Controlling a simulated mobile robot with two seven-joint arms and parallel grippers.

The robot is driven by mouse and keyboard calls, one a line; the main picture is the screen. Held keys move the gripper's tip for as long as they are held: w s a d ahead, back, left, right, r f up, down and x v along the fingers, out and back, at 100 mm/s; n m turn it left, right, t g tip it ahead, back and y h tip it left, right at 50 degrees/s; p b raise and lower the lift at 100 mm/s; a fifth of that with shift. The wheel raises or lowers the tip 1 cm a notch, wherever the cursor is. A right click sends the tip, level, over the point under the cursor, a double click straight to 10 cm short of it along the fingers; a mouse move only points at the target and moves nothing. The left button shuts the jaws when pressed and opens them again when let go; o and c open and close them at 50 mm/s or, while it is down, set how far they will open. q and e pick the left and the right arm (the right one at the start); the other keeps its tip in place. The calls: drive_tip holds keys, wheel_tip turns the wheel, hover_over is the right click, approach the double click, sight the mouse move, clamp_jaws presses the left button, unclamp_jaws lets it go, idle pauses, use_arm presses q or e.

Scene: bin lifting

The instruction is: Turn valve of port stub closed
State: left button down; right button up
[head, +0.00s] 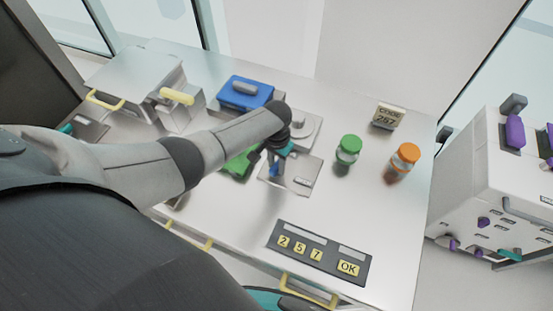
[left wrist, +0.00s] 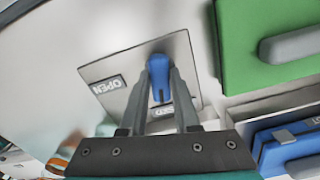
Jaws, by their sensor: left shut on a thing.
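The blue valve handle (head: 274,171) stands on a grey metal plate (head: 303,178) on the white table, under my left gripper (head: 276,163). In the left wrist view the blue handle (left wrist: 159,68) is between the two fingers of my left gripper (left wrist: 160,82), which is shut on it. The plate (left wrist: 187,52) bears an OPEN label (left wrist: 109,85) to the left of the handle. A second label (left wrist: 162,110) lies below the handle, partly hidden by the fingers and unreadable. The handle's long side runs toward that second label. My right gripper is not in view.
A green block (left wrist: 270,60) and a blue box (head: 245,91) stand near the plate. Jars with green (head: 348,150) and orange lids (head: 404,160) stand to the right. A keypad (head: 318,252) lies at the front. A metal box (head: 135,85) stands back left.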

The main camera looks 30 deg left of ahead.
sight(276, 165)
use_arm(q)
drive_tip(key=shift+n+p, duration=0.45)
drive_tip(key=shift+n, duration=0.75)
drive_tip(key=c, duration=0.6)
unclamp_jaws()
drive_tip(key=shift+c, duration=0.2)
drive_tip(key=shift+r, duration=0.1)
wheel_tip(276, 165, up, 6)
drive_tip(key=p, duration=0.2)
drive_tip(key=shift+f+p, duration=0.2)
drive_tip(key=shift+p, duration=0.1)
wheel_tip(276, 165, up, 10)
drive_tip(key=shift+f, duration=0.25)
